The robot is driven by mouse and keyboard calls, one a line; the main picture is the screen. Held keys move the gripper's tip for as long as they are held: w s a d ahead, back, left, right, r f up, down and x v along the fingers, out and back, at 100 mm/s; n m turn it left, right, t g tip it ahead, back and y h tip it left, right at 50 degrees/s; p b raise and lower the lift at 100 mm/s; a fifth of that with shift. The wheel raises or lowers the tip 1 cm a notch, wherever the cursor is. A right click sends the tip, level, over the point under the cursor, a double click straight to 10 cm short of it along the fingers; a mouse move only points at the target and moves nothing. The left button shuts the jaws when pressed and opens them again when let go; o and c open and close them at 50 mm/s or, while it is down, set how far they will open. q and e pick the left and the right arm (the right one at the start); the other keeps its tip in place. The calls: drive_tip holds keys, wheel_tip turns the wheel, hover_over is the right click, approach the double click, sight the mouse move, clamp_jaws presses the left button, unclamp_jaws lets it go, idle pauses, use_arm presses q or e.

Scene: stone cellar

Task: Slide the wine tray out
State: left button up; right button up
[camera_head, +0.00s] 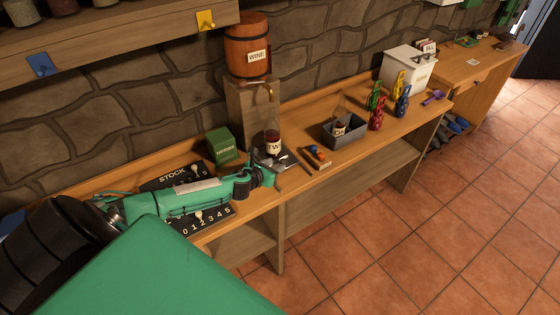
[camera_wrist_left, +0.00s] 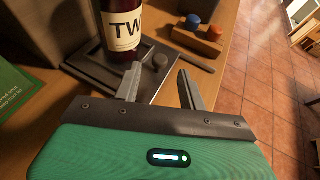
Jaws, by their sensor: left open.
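My left gripper (camera_head: 281,164) is at the tray. My right gripper is not in view.
My left arm crosses the black stock board (camera_head: 178,179).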

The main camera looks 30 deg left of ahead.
sight(282, 161)
use_arm(q)
drive_tip(key=shift+x, duration=2.2)
drive_tip(key=shift+c, duration=0.2)
drive_tip(key=shift+d, duration=0.1)
clamp_jaws()
